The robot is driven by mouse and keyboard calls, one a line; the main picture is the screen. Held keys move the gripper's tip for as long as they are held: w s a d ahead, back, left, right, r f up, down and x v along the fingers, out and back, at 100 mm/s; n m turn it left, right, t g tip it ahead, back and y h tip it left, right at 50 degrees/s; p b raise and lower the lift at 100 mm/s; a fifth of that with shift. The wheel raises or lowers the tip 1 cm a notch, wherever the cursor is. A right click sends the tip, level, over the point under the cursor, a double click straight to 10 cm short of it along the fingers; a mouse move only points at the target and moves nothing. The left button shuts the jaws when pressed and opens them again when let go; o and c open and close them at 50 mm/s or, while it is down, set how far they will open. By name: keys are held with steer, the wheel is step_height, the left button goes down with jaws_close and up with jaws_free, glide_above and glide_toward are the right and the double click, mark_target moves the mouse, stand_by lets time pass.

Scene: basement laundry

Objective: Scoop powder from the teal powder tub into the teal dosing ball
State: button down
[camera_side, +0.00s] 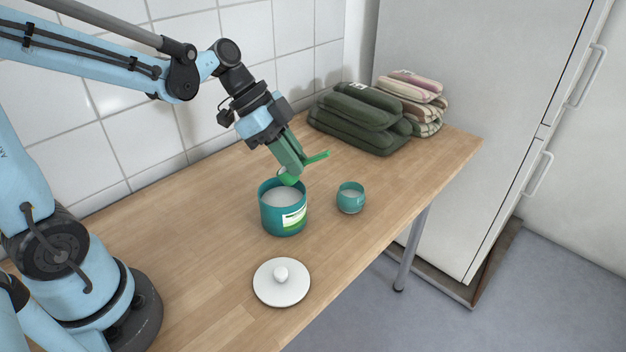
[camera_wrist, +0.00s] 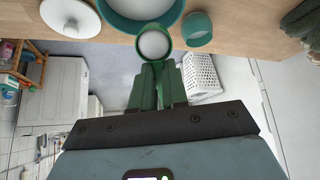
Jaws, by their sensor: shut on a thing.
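The teal powder tub (camera_side: 270,217) stands open on the wooden table with white powder inside and a label on its front. It shows at the top of the wrist view (camera_wrist: 112,18). My gripper (camera_side: 292,165) is shut on a green scoop (camera_side: 317,158) above the tub's far rim. In the wrist view the scoop's round bowl (camera_wrist: 154,45) has white in it, in front of the green fingers. The small teal dosing ball (camera_side: 351,202) stands open to the right of the tub, with something pale inside. It also shows in the wrist view (camera_wrist: 197,30).
A white lid with a knob (camera_side: 281,285) lies on the table in front of the tub. Folded dark green towels (camera_side: 358,120) and patterned cloths (camera_side: 412,95) are stacked at the back right. A tiled wall runs behind; the table's front-right edge is clear.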

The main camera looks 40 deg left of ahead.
steer(key=w+d+f+g+y, duration=0.1)
steer(key=w+d+f+y, duration=0.1)
steer(key=w+d, duration=0.9)
steer(key=a+t+h, duration=0.1)
steer(key=a+h, duration=0.1)
steer(key=h, duration=0.1)
steer(key=a+t+h, duration=0.1)
steer(key=t+h, duration=0.1)
steer(key=h, duration=0.1)
steer(key=a+t+h, duration=0.1)
steer(key=a+h, duration=0.1)
steer(key=h, duration=0.1)
steer(key=shift+s+a+f+t+h, duration=0.15)
steer(key=shift+a+f+t+h, duration=0.15)
steer(key=shift+t+h, duration=0.1)
stand_by(0.9)
steer(key=shift+r+g+y, duration=0.7)
steer(key=shift+g+y, duration=0.05)
steer(key=shift+y, duration=0.8)
steer(key=shift+r+g+y, duration=0.65)
steer(key=shift+g+y, duration=0.15)
steer(key=shift+y, duration=0.8)
steer(key=shift+r+g+y, duration=0.7)
steer(key=shift+g+y, duration=0.05)
steer(key=shift+y, duration=0.8)
